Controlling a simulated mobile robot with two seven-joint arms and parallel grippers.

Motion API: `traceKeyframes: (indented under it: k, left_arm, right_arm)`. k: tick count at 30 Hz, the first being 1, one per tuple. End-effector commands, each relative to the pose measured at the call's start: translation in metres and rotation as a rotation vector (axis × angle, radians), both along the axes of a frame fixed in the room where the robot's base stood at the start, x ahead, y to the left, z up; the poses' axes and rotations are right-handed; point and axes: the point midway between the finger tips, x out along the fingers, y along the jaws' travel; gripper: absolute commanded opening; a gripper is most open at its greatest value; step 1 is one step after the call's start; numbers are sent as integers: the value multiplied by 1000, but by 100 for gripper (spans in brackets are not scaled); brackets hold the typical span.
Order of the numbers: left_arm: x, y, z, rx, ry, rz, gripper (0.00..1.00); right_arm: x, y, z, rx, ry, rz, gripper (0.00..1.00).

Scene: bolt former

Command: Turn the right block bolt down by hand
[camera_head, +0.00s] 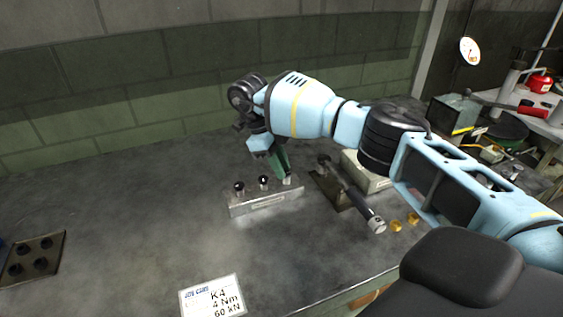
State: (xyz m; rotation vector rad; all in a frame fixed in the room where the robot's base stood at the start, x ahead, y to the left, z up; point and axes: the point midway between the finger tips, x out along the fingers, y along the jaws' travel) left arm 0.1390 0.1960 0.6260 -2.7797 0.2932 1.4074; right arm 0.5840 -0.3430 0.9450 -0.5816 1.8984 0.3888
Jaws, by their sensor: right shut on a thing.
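A silver metal block (262,202) lies on the grey bench top, with a row of dark-headed bolts standing in it. The left bolt (239,187) and the middle bolt (264,182) show clear of the gripper. The right block bolt (287,179) is at the block's right end. My right gripper (285,173) reaches down from above and is shut on the right block bolt, with its fingers around the top. The fingers partly hide the bolt head. How deep the bolt sits is too small to tell. My left gripper is not in view.
A tool with a dark handle (358,200) and silver end lies right of the block, beside a pale box (368,176). Brass pieces (396,225) lie near it. A job card (212,297) is at the front, a dark holed plate (32,257) far left. The bench left of the block is clear.

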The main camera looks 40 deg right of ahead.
Motion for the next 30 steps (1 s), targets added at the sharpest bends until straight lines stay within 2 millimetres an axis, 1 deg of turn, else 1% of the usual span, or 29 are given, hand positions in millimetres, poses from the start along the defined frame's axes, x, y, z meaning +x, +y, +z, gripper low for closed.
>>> traceKeyframes:
  k: [1,10,25,26,30]
  left_arm:
    - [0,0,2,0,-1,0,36]
    - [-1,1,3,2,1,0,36]
    - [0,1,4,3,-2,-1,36]
    - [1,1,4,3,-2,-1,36]
    - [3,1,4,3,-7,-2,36]
  right_arm:
    - [1,-1,4,0,-6,-27,0]
    - [2,-2,4,1,-6,-120,0]
    - [3,-2,4,1,-8,-134,0]
    - [3,-2,4,1,-8,-134,26]
    - [2,-2,3,1,-6,-133,44]
